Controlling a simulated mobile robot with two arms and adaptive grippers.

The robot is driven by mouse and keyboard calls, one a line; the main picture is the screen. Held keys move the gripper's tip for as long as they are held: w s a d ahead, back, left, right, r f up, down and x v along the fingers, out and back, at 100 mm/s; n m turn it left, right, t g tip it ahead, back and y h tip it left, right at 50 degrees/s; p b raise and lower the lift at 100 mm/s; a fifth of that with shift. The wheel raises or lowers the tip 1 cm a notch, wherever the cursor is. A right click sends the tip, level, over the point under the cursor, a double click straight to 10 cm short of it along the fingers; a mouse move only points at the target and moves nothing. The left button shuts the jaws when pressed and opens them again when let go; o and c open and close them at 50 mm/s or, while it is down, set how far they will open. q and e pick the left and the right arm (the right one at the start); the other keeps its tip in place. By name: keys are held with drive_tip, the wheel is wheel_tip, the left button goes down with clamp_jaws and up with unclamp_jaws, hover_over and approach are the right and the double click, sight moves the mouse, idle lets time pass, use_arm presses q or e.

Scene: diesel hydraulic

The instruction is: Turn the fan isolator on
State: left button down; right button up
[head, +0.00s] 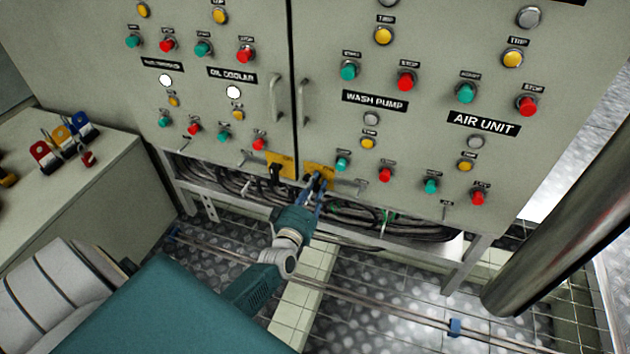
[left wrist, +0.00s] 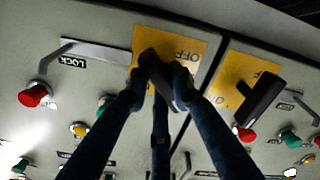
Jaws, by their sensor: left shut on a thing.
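Two yellow isolator plates with black rotary handles sit at the bottom edge of the grey cabinet doors. My left gripper (head: 317,182) is at the right-hand plate (head: 322,168). In the left wrist view, my left gripper's fingers (left wrist: 160,77) are shut on the black handle (left wrist: 152,62), one on each side. This handle stands slanted over the yellow plate (left wrist: 188,42), where upside-down OFF lettering shows. The other isolator's black handle (head: 275,171) is untouched; it also shows in the left wrist view (left wrist: 263,97). Which isolator is labelled fan cannot be read. My right gripper is out of view.
The cabinet (head: 420,30) carries many green, red and yellow buttons close above the isolators. Vertical door handles (head: 275,98) stick out near the seam. Cables (head: 350,215) run below. A bench (head: 100,165) with coloured padlocks stands left; a thick pipe (head: 560,215) rises right.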

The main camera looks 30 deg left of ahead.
use_arm(q)
drive_tip(key=m+p, duration=0.1)
drive_tip(key=m, duration=0.4)
drive_tip(key=shift+d+f+p, duration=0.1)
drive_tip(key=shift+p, duration=0.3)
drive_tip(key=shift+f+m+p, duration=0.1)
drive_tip(key=shift+m+p, duration=0.25)
drive_tip(key=shift+m, duration=1.65)
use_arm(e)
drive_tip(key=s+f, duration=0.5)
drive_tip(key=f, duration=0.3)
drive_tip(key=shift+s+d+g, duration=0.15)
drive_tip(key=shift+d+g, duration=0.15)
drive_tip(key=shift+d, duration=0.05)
use_arm(q)
drive_tip(key=c, duration=1.5)
unclamp_jaws()
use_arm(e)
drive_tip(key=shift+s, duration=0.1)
use_arm(q)
drive_tip(key=v, duration=1.2)
drive_tip(key=shift+f, duration=0.1)
